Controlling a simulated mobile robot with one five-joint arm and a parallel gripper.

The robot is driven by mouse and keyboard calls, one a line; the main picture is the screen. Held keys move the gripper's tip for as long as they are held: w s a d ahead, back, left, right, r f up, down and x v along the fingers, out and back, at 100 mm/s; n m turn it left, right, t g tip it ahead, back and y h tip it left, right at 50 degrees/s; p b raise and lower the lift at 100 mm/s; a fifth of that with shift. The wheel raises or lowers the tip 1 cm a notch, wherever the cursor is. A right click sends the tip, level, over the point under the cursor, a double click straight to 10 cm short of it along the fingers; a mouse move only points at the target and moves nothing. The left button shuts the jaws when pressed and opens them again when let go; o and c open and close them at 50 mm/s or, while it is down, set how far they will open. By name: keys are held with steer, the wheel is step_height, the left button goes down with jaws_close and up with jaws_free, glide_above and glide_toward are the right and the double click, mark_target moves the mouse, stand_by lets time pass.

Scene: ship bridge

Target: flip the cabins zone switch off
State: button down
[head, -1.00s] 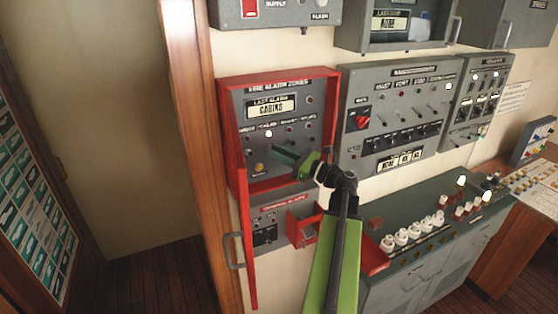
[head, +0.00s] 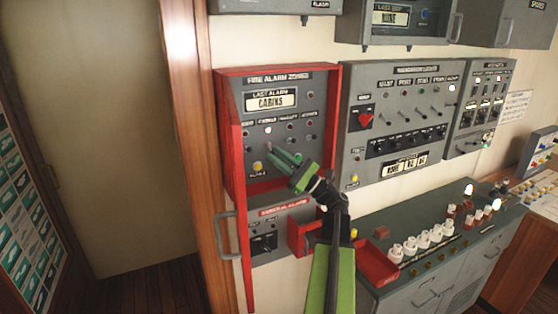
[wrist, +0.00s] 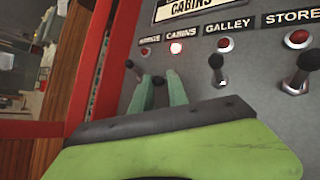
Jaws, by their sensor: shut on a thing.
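The grey fire alarm zones panel (head: 290,100) sits in a red open-fronted box. The cabins lamp (head: 268,130) glows; it also shows lit in the wrist view (wrist: 176,48). Below it, the cabins zone switch (wrist: 158,80) is a small lever with a dark knob, showing between my green fingertips. My gripper (wrist: 163,92) is shut on this switch. In the head view, my gripper (head: 284,158) reaches to the panel and covers the switch. The lower part of the lever is hidden by the fingers.
The galley switch (wrist: 216,65) stands close right of my fingers, and the stores switch (wrist: 306,66) farther right. The red box door (head: 242,200) is open at the left.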

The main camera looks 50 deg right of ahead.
steer(key=shift+a, duration=0.1)
steer(key=c, duration=1.3)
jaws_free()
steer(key=b+v, duration=0.9)
steer(key=v, duration=0.8)
steer(key=shift+s+f, duration=0.1)
steer(key=shift+s, duration=0.1)
